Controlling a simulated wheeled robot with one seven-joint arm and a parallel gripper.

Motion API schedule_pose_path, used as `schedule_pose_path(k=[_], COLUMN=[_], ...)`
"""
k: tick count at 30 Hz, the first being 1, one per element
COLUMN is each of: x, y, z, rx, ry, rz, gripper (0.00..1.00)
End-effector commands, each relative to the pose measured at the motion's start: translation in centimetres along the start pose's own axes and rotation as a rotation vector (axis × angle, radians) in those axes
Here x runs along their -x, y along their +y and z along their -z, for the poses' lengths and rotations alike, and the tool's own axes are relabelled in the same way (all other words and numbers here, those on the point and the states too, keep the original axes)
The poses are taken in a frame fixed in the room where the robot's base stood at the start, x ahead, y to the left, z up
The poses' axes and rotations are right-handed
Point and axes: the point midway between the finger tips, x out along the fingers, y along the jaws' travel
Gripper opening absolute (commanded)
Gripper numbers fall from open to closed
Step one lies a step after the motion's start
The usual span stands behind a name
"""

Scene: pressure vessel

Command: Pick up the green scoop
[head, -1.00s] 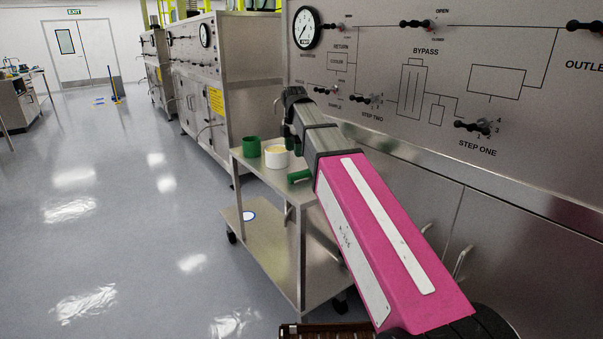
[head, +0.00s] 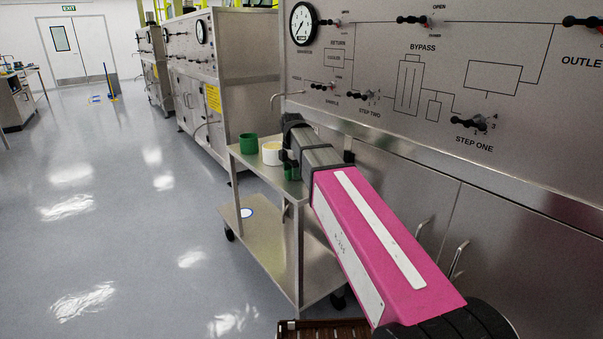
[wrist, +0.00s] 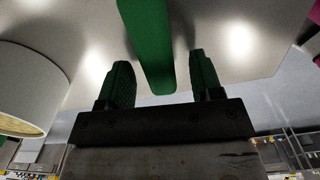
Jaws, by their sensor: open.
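The green scoop (wrist: 147,35) shows in the wrist view as a long green bar, its near end between my two fingers. My gripper (wrist: 162,70) is open, with a finger on each side of the bar and visible gaps on both sides. In the head view the scoop (head: 291,172) is on the trolley top, mostly hidden behind the end of my arm. The rest of the scoop's shape is out of sight.
A white tub with yellowish contents (head: 271,153) stands just left of my gripper; it also fills the left of the wrist view (wrist: 30,75). A green cup (head: 249,144) stands farther left on the steel trolley (head: 262,168). The panelled vessel cabinet (head: 400,70) rises behind.

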Motion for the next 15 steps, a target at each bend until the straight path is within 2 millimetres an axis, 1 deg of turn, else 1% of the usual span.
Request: schedule_pose_path(k=[1,3,8,11,12,13,14,15], x=[-0.42,-0.60,-0.55,-0.54,-0.53,-0.53,-0.53,-0.53], y=[-0.04,-0.02,0.00,0.00,0.00,0.00,0.00,0.00], z=[0.01,0.01,0.00,0.01,0.01,0.01,0.01,0.01], rx=[0.000,0.000,0.000,0.000,0.000,0.000,0.000,0.000], ry=[0.000,0.000,0.000,0.000,0.000,0.000,0.000,0.000], rz=[0.001,0.000,0.000,0.000,0.000,0.000,0.000,0.000], gripper=[0.60,0.60,0.60,0.30,0.17,0.07,0.05,0.05])
